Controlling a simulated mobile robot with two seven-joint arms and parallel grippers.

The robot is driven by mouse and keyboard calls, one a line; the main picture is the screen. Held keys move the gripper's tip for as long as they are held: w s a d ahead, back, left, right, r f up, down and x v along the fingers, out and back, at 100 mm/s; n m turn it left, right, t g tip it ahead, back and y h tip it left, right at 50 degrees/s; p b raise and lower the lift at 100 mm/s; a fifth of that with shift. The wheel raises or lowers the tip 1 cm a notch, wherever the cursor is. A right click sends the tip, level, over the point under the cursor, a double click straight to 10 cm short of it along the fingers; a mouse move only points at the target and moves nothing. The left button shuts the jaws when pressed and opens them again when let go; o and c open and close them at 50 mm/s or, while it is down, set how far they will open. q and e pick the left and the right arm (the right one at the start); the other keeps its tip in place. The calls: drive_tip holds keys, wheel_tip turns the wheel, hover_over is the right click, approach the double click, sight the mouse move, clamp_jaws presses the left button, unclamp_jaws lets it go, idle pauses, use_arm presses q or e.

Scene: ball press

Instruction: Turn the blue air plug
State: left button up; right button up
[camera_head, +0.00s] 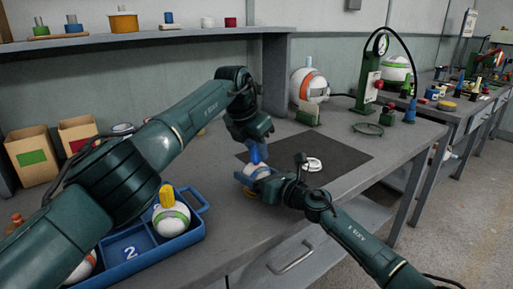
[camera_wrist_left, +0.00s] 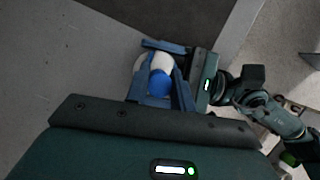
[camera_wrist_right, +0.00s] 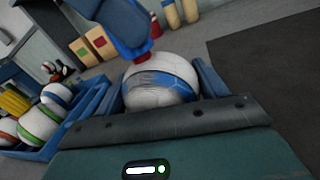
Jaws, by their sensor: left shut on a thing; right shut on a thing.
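A white ball with a blue stripe (camera_wrist_right: 160,78) is held between the blue fingers of my right gripper (camera_head: 258,178), at the left edge of the dark mat. The blue air plug (camera_wrist_left: 159,83) stands on top of the ball and shows between the fingers of my left gripper (camera_wrist_left: 162,88). That gripper comes down from above and is shut on the plug.
A green pump stand (camera_head: 370,85) is at the back right.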

use_arm(q)
drive_tip(key=shift+m, duration=0.6)
drive_tip(key=shift+h, duration=0.3)
drive_tip(key=o, duration=1)
drive_tip(key=shift+r, duration=0.1)
drive_tip(key=v, duration=1.2)
drive_tip(key=shift+w+d, duration=0.1)
drive_tip(key=shift+w, duration=0.05)
